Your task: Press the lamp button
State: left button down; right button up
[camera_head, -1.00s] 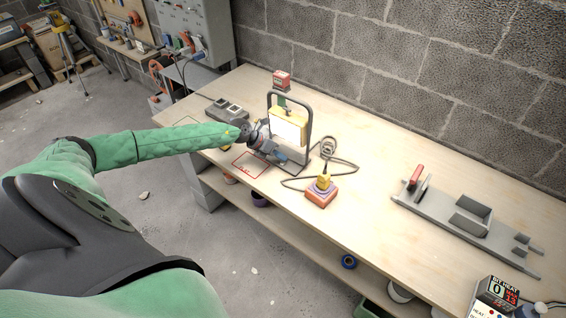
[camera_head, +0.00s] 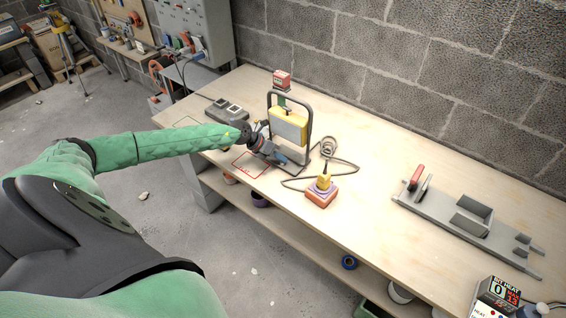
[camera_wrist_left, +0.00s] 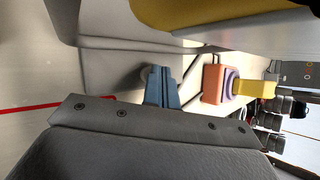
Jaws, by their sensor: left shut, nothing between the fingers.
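The work lamp (camera_head: 288,126) has a yellow body in a grey tubular frame and stands on the bench. Its front face is not glowing. In the left wrist view its yellow housing (camera_wrist_left: 200,12) fills the top edge. My left gripper (camera_head: 282,157) is shut and empty, low in front of the lamp by the foot of its frame. In the left wrist view its blue fingers (camera_wrist_left: 162,88) are together, below the housing. I cannot make out the lamp button in either view. My right gripper is not in view.
An orange block with a purple ring and yellow top (camera_head: 321,193) stands right of the lamp, by a looped black cable (camera_head: 340,165). A grey bracketed rail (camera_head: 465,222) lies at the right. A red box (camera_head: 282,78) and a grey double box (camera_head: 228,108) are behind.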

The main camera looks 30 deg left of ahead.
pick_arm(q)
jog(key=shift+r, duration=0.35)
notch_tip(320, 180, up, 6)
jog(key=p, duration=0.3)
jog(key=shift+p, duration=0.3)
dwell(0.7)
